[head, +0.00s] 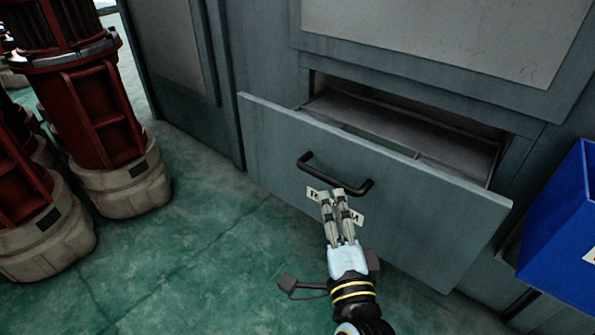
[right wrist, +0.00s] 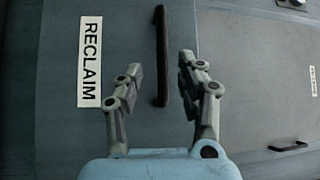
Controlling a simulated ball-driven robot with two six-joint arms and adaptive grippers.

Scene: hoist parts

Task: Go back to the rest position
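The grey drawer (head: 275,150) stands pulled open from the cabinet, with a dark bar handle (head: 325,172) on its front. My right gripper (head: 338,192) is in front of the drawer, its fingertips close below the handle in the head view. In the right wrist view, the fingers of this gripper (right wrist: 161,68) are spread apart and empty, with the handle (right wrist: 161,55) showing between them. I cannot tell whether they touch it. A white RECLAIM label (right wrist: 90,62) is on the drawer front; my fingers partly hide it in the head view. My left gripper is not in view.
A blue bin (head: 565,230) stands at the right, beside the drawer. Red hoist parts with pale bases (head: 120,185) stand on the floor at the left. The green floor (head: 190,270) between them and the drawer is clear. Another handle (right wrist: 288,147) shows in the right wrist view.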

